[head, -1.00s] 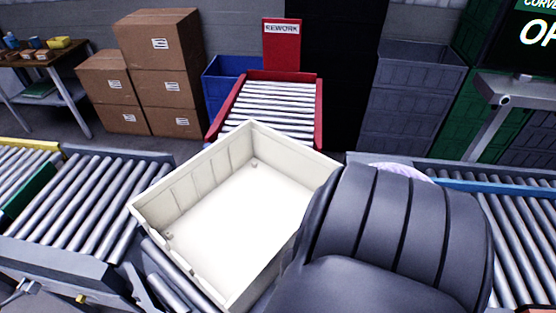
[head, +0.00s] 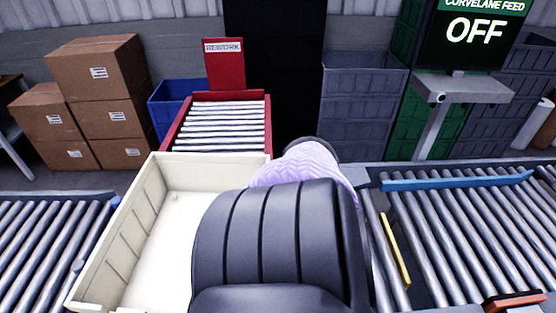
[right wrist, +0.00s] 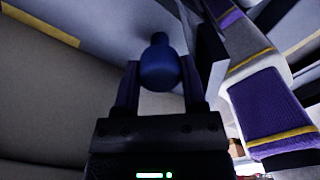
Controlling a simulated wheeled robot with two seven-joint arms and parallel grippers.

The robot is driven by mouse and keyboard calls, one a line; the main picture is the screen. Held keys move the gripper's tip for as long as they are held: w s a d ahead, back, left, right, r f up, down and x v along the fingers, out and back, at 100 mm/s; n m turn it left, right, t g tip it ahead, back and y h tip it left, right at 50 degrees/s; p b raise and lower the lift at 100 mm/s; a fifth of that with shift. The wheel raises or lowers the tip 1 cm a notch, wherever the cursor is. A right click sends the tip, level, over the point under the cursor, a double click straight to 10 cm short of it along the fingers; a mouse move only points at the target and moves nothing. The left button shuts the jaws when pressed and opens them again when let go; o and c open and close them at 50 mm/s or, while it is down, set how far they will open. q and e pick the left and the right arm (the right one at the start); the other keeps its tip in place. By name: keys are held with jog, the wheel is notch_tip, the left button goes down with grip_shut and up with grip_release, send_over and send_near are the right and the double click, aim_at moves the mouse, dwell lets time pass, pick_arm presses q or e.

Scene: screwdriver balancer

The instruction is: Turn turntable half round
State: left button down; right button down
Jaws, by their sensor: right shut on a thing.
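A cream open tote (head: 125,225) stands at the lower left of centre in the head view. It looks empty where I can see inside. The turntable under it is hidden by the tote and by my dark right arm, which covers the tote's right side. In the right wrist view my right gripper (right wrist: 160,82) is shut on a round blue knob (right wrist: 160,66), which sits between its two fingers. The right gripper is hidden in the head view. My left gripper is in neither view.
Roller conveyors lie to the left (head: 40,245) and right (head: 450,235). A red-framed rework lane (head: 268,125) is behind the tote. A screen (head: 476,35) at the upper right reads OFF. Cardboard boxes (head: 95,70) and a blue bin (head: 170,108) stand at the back.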

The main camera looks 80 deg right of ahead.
jog(key=shift+s+d+n+b, duration=0.15)
jog(key=shift+d+n+b, duration=0.1)
jog(key=shift+d, duration=0.3)
jog(key=shift+s+d+n+b, duration=0.15)
jog(key=shift+d+b, duration=0.1)
jog(key=shift+d, duration=0.3)
jog(key=shift+c, duration=0.7)
grip_release()
notch_tip(320, 180, up, 10)
jog(key=p, duration=0.7)
